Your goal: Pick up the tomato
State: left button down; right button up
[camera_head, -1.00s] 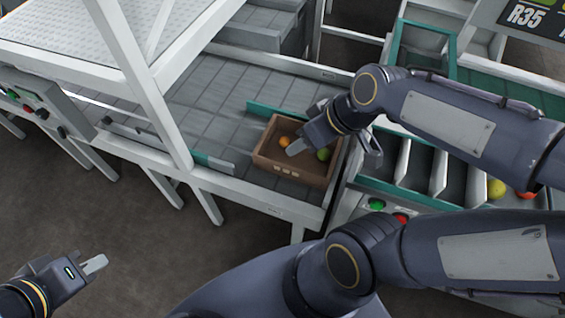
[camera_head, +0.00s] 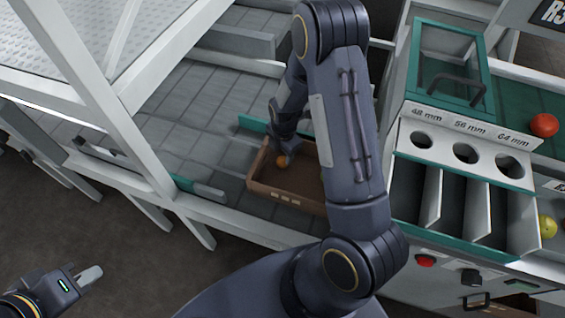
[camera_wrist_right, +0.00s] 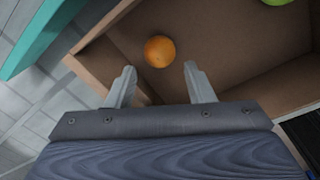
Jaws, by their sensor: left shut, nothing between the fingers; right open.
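An orange tomato (camera_head: 283,161) lies in a brown crate (camera_head: 288,196) on the grey tiled belt in the head view. It also shows in the right wrist view (camera_wrist_right: 160,51), near the crate's side wall. My right gripper (camera_wrist_right: 161,84) is open, its two fingers pointing toward the tomato with the tomato just beyond and between the tips, not gripped. In the head view my right arm hides part of the crate. A green tomato (camera_wrist_right: 277,2) shows at the top edge of the wrist view. My left gripper (camera_head: 92,275) is shut and empty at the lower left, away from the crate.
A sizing board (camera_head: 465,150) with several round holes stands above divided bins (camera_head: 437,205) at the right. A red tomato (camera_head: 544,125) and a yellow one (camera_head: 547,227) are at the far right. A teal guide rail (camera_wrist_right: 32,40) runs beside the crate. White frame posts (camera_head: 90,90) stand at left.

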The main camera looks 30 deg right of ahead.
aim_at(283, 159)
jog(key=f, duration=0.5)
jog(key=shift+w+d+f, duration=0.2)
jog(key=shift+w+f, duration=0.05)
jog(key=shift+f, duration=0.15)
jog(key=c, duration=0.5)
